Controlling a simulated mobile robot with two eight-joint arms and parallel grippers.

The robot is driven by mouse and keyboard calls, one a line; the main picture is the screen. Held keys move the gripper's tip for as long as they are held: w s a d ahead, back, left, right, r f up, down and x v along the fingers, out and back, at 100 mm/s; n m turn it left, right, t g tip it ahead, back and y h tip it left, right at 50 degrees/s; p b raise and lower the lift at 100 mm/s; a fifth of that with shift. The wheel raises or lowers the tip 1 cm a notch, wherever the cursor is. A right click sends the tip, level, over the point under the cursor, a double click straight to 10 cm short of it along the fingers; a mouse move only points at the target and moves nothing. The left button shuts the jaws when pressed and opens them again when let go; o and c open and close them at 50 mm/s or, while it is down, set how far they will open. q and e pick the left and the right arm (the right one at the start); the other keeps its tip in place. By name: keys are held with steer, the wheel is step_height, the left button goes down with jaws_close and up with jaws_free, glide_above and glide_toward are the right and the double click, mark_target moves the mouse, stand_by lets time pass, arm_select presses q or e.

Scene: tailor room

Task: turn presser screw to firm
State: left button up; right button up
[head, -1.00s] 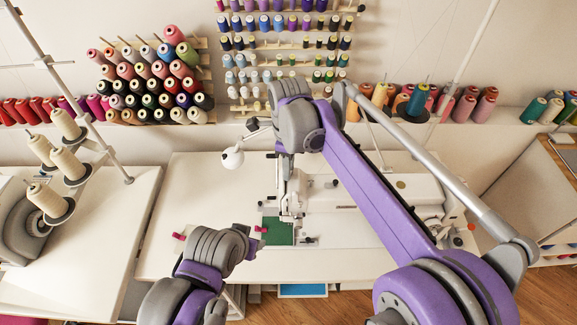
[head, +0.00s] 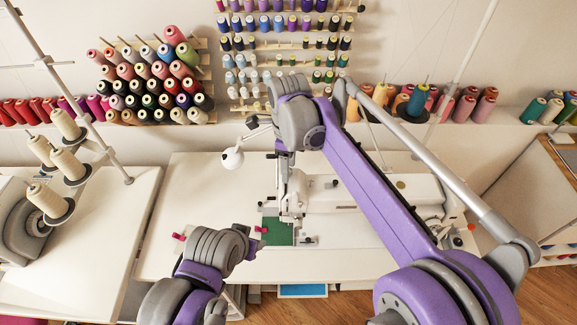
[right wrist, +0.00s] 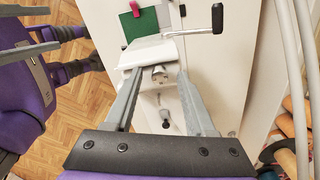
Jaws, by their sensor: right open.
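The white sewing machine (head: 375,190) stands on a white table. My right gripper (head: 283,182) points down over the left end of its head. In the right wrist view the two grey fingers of that gripper (right wrist: 160,74) are apart, with a small round metal knob (right wrist: 160,73), which looks like the presser screw, between their tips. I cannot tell whether the fingers touch it. A second, dark-tipped knob (right wrist: 166,122) shows lower between the fingers. In the head view the screw is hidden by my right arm. My left gripper (head: 256,240) is low at the table's front edge; its jaw state is unclear.
A green cloth (head: 277,230) with a red clip (head: 261,231) lies by the needle area. A white lamp (head: 232,158) stands left of my right gripper. Thread cones (head: 60,160) stand at the left. The table (head: 190,200) left of the machine is mostly clear.

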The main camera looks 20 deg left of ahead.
step_height(320, 180, up, 10)
steer(key=shift+p, duration=0.4)
steer(key=shift+r, duration=0.1)
steer(key=s+d+f+n+t, duration=0.1)
steer(key=s+d+f+n, duration=0.25)
steer(key=d, duration=0.45)
steer(key=s+d+f+n+t, duration=0.25)
steer(key=d+n, duration=0.25)
steer(key=d, duration=0.3)
steer(key=s+d+f+n, duration=0.2)
steer(key=s+d+n, duration=0.2)
steer(key=d, duration=0.5)
steer(key=s+d+f+n+t, duration=0.2)
steer(key=s+d+f+n, duration=0.3)
steer(key=s+d+f, duration=0.1)
steer(key=shift+s+d+f+n, duration=0.15)
steer(key=shift+s+f+n, duration=0.2)
steer(key=shift+s+f, duration=0.7)
steer(key=shift+s+r, duration=0.1)
steer(key=shift+r, duration=0.1)
